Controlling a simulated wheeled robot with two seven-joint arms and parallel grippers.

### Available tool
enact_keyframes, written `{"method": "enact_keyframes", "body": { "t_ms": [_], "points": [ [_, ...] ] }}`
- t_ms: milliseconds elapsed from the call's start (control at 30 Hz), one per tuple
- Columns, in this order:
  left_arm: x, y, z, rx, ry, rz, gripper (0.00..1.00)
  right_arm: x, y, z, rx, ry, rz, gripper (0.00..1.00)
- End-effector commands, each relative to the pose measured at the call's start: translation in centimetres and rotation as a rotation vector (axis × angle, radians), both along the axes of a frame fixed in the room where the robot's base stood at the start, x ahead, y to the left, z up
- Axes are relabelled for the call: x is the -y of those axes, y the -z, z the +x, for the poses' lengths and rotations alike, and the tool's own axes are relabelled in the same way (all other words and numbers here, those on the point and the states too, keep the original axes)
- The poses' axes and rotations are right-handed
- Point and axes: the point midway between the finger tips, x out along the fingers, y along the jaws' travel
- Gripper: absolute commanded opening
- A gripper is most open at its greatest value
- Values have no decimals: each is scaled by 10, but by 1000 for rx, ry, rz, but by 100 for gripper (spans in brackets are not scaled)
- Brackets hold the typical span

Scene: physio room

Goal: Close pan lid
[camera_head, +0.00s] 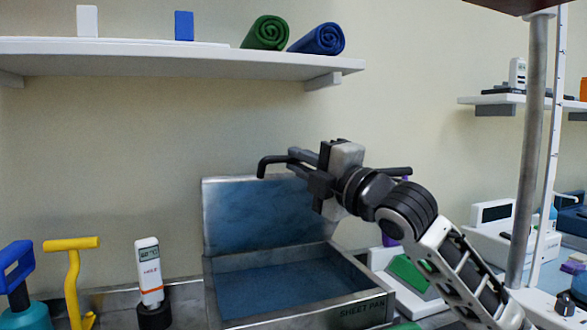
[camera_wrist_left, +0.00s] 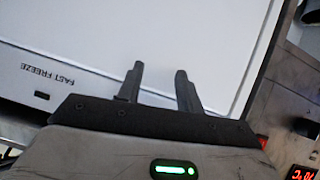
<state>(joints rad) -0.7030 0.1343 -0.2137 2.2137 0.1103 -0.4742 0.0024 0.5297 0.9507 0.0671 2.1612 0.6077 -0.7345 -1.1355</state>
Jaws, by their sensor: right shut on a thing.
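The sheet pan (camera_head: 358,312) is a grey metal box with a blue inside, standing open on the counter in the head view. Its lid (camera_head: 235,215) stands raised, near upright, at the pan's back edge. My right gripper (camera_head: 302,167) is at the lid's upper right, shut on a black bar handle (camera_head: 268,161). The gripper hides part of the bar and the lid's upper right corner. My left gripper (camera_wrist_left: 160,85) shows only in the left wrist view, with its fingers apart and nothing between them, over a white panel (camera_wrist_left: 90,40) marked FAST FREEZE.
Left of the pan stand a digital meter (camera_head: 149,270), a yellow T-shaped tool (camera_head: 72,270) and a blue-handled bottle (camera_head: 22,300). A shelf (camera_head: 150,60) with rolled towels hangs above. A green-and-white device (camera_head: 410,275) sits close right of the pan, partly behind my arm.

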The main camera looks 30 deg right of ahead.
Motion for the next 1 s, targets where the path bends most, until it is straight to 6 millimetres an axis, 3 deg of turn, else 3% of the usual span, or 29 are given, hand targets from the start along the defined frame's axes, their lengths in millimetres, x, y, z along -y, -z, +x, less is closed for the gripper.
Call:
{"method": "enact_keyframes", "body": {
  "t_ms": [33,200,667,700,733,1000],
  "points": [
    [0,5,0,5,2,1,36,-1,10,-3,-10,2,-1,0],
    [0,6,0,14,3,3,36,-2,16,-10,-12,3,1,0],
    [0,6,1,15,4,5,36,-2,18,-11,-18,4,3,0],
    [0,6,1,16,4,4,36,-2,18,-11,-19,5,4,23],
    [0,5,1,16,4,4,36,-2,18,-11,-18,5,4,32],
    [1,5,1,16,5,4,36,-3,16,-12,-13,3,3,34]
  ]
}}
